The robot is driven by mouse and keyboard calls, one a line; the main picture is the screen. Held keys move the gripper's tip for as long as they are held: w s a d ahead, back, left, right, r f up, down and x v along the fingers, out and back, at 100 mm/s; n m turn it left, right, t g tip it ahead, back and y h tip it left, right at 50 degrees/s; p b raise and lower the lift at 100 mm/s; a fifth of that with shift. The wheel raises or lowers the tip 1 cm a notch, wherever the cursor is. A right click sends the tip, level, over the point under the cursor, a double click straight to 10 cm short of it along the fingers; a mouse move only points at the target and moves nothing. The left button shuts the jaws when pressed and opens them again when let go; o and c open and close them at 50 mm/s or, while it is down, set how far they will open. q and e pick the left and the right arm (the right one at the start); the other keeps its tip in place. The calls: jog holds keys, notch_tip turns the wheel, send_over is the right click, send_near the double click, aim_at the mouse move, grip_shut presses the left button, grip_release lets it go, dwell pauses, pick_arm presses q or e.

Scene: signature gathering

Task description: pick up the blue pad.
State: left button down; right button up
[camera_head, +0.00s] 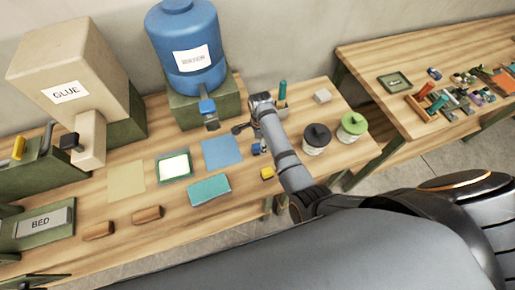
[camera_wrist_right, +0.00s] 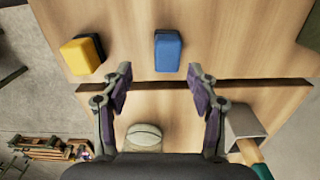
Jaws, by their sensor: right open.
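The blue pad (camera_wrist_right: 168,50) is a small blue block with a darker side, lying on the wooden table in the right wrist view. In the head view a small blue piece (camera_head: 256,148), partly hidden by my right arm, appears to be the same pad. My right gripper (camera_head: 246,125) is above the table near it. In the wrist view its fingers (camera_wrist_right: 160,72) are spread and empty, with the pad beyond the tips, roughly between their lines. The pad and fingers look apart. My left gripper is not in view.
A yellow block (camera_wrist_right: 82,55) lies left of the pad. A teal box (camera_head: 209,190), a flat blue sheet (camera_head: 222,152) and a framed card (camera_head: 174,167) lie left of my arm. Lidded jars (camera_head: 316,138) stand right. A water jug (camera_head: 184,45) stands behind.

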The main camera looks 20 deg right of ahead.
aim_at(258, 145)
jog(key=shift+w+a+f, duration=0.1)
jog(key=shift+w+f, duration=0.15)
jog(key=shift+f, duration=0.1)
jog(key=f, duration=0.3)
jog(key=shift+w+a+b, duration=0.15)
jog(key=shift+w+b, duration=0.05)
jog(key=shift+b, duration=0.15)
jog(key=shift+f+b, duration=0.75)
jog(key=shift+b, duration=0.15)
jog(key=shift+f+b, duration=0.2)
jog(key=shift+b, duration=0.1)
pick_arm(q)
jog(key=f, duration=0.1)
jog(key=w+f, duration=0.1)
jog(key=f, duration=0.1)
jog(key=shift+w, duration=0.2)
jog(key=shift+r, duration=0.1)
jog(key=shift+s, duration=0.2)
pick_arm(e)
jog(key=shift+r, duration=0.1)
jog(key=c, duration=1.1)
